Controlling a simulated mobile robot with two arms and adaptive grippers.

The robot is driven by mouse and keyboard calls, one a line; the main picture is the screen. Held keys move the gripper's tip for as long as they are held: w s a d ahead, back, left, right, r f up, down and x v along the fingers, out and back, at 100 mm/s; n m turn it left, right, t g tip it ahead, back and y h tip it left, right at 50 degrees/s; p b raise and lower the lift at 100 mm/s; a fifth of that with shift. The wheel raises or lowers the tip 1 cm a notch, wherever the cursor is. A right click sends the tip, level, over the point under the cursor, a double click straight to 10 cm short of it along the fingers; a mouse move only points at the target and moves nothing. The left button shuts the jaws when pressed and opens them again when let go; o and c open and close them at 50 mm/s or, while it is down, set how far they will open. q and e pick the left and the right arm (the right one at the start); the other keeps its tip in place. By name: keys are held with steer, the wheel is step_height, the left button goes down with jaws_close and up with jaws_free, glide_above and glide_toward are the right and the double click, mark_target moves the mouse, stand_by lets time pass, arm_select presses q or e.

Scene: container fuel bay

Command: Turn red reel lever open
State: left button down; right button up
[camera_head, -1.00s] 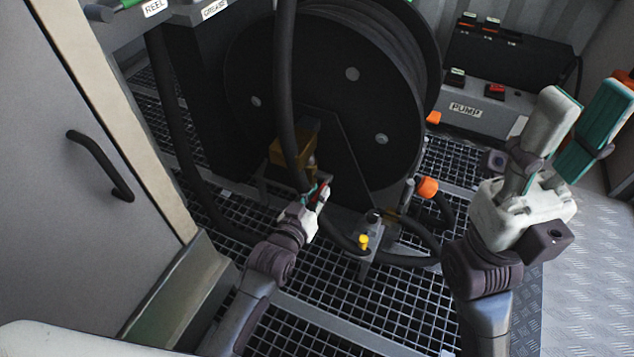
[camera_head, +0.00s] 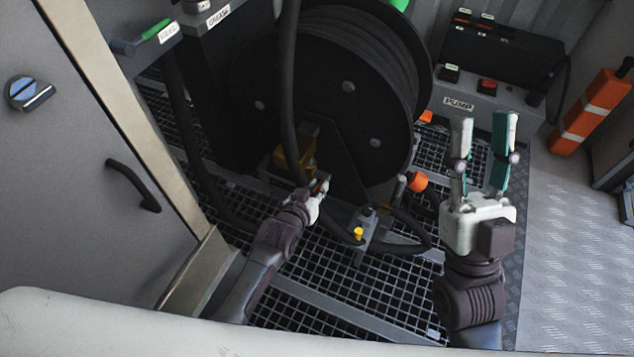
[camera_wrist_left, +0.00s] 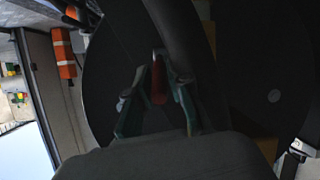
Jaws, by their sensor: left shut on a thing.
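The red reel lever (camera_wrist_left: 159,82) shows in the left wrist view between the green fingers of my left gripper (camera_wrist_left: 158,100), which is shut on it. In the head view my left gripper (camera_head: 320,190) is low in front of the black hose reel (camera_head: 330,90), beside a brass-coloured block (camera_head: 294,155). There the lever is mostly hidden by the gripper, so its exact angle is hard to tell. My right gripper (camera_head: 484,160) is raised at the right, its fingers upright and apart, empty.
A thick black hose (camera_head: 288,80) hangs in front of the reel. A yellow-knobbed valve (camera_head: 358,233) and an orange-capped fitting (camera_head: 417,182) stand right of my left gripper. The pump panel (camera_head: 462,104) is at the back. A grey door (camera_head: 60,190) borders the left.

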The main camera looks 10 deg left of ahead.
arm_select(q)
steer(key=shift+r+g+p, duration=0.3)
steer(key=shift+r+p, duration=0.05)
steer(key=shift+p, duration=0.6)
steer(key=shift+w+d+r+g+p, duration=0.15)
steer(key=shift+g+p, duration=0.15)
steer(key=shift+p, duration=0.65)
arm_select(e)
steer(key=w+f+g+h, duration=0.4)
steer(key=w+f+g, duration=0.3)
steer(key=f+g, duration=0.45)
arm_select(q)
steer(key=shift+r+g+y+p, duration=0.1)
steer(key=shift+g+y+p, duration=0.25)
steer(key=shift+p, duration=0.65)
steer(key=shift+w+g+p, duration=0.1)
steer(key=shift+g+p, duration=0.25)
steer(key=shift+p, duration=0.3)
arm_select(e)
steer(key=s+d+f+g+h, duration=0.1)
steer(key=s+d+f+g, duration=0.1)
steer(key=s+f+g, duration=0.2)
steer(key=s+d+f+g+h, duration=0.1)
steer(key=s+f+g, duration=0.3)
steer(key=f, duration=0.6)
steer(key=shift+s+d+f+m+h, duration=0.35)
steer(key=shift+s+d, duration=0.2)
steer(key=shift+d, duration=0.2)
steer(key=shift+g, duration=0.25)
steer(key=shift+r, duration=0.15)
